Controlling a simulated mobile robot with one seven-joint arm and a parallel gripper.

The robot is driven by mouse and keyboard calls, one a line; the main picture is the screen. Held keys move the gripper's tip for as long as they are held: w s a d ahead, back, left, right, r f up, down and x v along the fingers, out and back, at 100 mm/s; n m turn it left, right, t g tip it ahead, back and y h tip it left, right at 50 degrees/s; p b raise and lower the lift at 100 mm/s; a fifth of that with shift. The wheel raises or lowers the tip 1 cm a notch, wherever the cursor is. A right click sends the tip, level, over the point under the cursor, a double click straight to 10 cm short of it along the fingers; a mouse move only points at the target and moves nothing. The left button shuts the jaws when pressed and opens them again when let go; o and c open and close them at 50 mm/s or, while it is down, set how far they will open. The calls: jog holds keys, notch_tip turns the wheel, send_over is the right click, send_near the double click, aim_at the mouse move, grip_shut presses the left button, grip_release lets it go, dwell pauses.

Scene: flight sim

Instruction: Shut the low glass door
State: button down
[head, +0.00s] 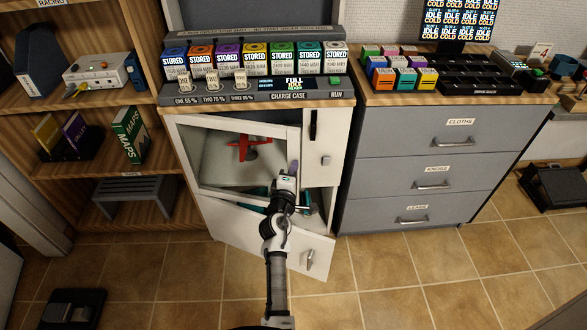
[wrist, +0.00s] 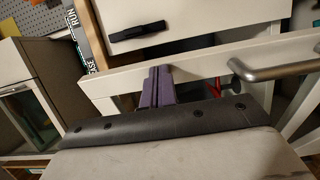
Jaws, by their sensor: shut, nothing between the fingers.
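The low glass door (head: 296,152) has a white frame around a clear pane. It is in the front of the white cabinet below the charge case, and a red object (head: 247,146) shows through or behind it. The lower white panel with a metal handle (head: 310,260) stands out at an angle, with teal things (head: 257,191) behind it. My gripper (head: 294,166) is shut and empty at the right side of the glass door's frame. In the wrist view its purple fingers (wrist: 158,86) overlap a white frame bar (wrist: 205,63); I cannot tell whether they touch it.
The charge case (head: 263,90) with several labelled blocks stands on the cabinet top. A grey drawer unit (head: 430,165) is to the right and a wooden shelf (head: 105,100) to the left. A dark pedal-like object (head: 73,309) lies on the tiled floor, which is otherwise mostly clear.

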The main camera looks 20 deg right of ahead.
jog(key=b+x, duration=0.2)
jog(key=x, duration=0.7)
jog(key=shift+a, duration=0.15)
jog(key=shift+w, duration=0.1)
